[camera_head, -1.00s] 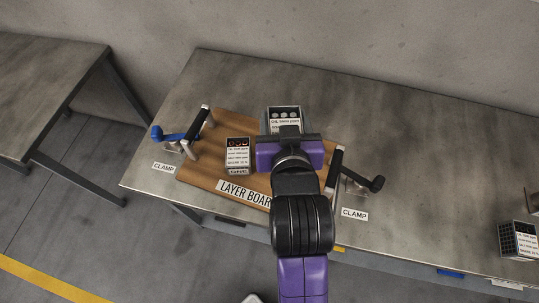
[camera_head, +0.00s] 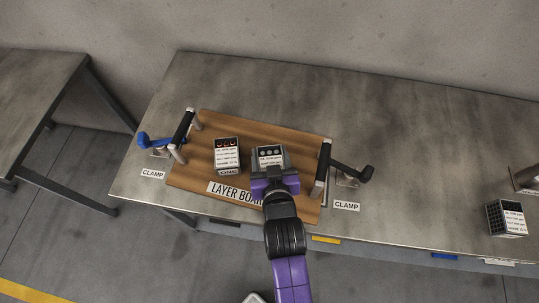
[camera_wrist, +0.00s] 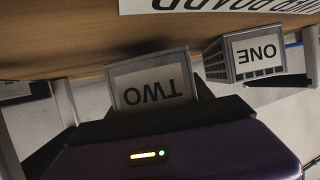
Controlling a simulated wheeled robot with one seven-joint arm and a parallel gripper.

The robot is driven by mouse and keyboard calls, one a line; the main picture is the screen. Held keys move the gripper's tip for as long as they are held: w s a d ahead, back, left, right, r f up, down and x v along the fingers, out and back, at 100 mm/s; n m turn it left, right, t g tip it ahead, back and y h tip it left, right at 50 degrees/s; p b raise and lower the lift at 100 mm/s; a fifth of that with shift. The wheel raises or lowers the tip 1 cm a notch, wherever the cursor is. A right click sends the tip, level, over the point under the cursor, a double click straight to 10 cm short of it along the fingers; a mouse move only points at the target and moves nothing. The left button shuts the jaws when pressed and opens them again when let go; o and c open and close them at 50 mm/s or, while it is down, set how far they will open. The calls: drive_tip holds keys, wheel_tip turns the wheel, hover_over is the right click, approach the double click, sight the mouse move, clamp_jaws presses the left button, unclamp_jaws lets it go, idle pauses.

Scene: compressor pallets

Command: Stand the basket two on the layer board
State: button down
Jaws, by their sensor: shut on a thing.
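The basket two (camera_head: 270,155) is a small grey box with a white text label and round pale tops showing in it. In the wrist view its card (camera_wrist: 150,88) reads TWO, upside down. My gripper (camera_head: 272,180) is shut on it, at its near side. The basket is over the right half of the wooden layer board (camera_head: 290,135); I cannot tell if its base touches the wood. Basket one (camera_head: 227,153), with red and dark round tops, stands on the board to the left. It also shows in the wrist view (camera_wrist: 245,55).
A blue-handled clamp (camera_head: 155,141) is at the board's left edge and a black-handled clamp (camera_head: 350,172) at its right edge. Another basket (camera_head: 507,218) stands far right on the metal table (camera_head: 420,150). The board behind both baskets is clear.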

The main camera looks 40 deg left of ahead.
drive_tip(key=shift+f, duration=0.45)
drive_tip(key=shift+f, duration=0.2)
drive_tip(key=shift+c, duration=2.1)
unclamp_jaws()
drive_tip(key=shift+r, duration=0.15)
drive_tip(key=v, duration=1.2)
